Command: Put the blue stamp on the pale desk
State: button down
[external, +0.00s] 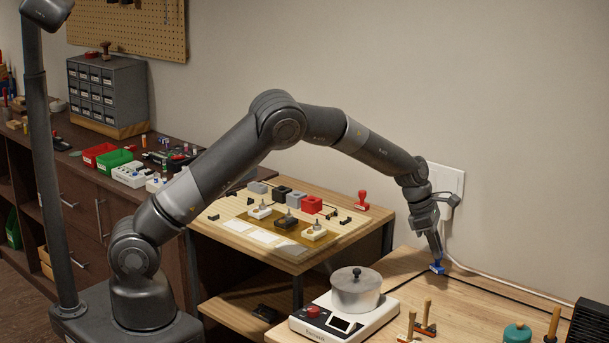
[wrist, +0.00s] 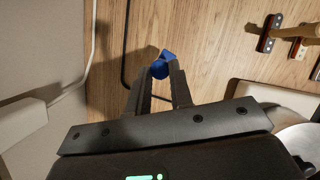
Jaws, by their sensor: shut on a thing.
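My gripper (external: 437,257) points down over the light wood desk (external: 480,290) at the right, near its back edge by the wall. It is shut on the blue stamp (external: 437,268), which shows just below the fingers. In the wrist view the blue stamp (wrist: 159,68) sits between the fingertips, with its round blue handle and part of the blue base visible. Wood grain lies under it. I cannot tell whether its base touches the desk.
A white device with a metal pot (external: 356,292) stands left of my gripper on this desk. Wooden-handled tools (external: 426,318) and a green-lidded jar (external: 517,333) are in front. A dark cable (wrist: 125,50) runs nearby.

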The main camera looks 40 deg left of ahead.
jog(key=shift+w+a+f, duration=0.25)
jog(key=shift+w+f, duration=0.2)
jog(key=shift+f, duration=0.55)
jog(key=shift+w+a+f, duration=0.3)
jog(key=shift+w+f, duration=0.15)
jog(key=shift+f, duration=0.5)
jog(key=shift+w+a+f, duration=0.25)
jog(key=shift+w+f, duration=0.2)
jog(key=shift+f, duration=0.55)
jog(key=c, duration=1.3)
grip_release()
jog(key=shift+f, duration=0.15)
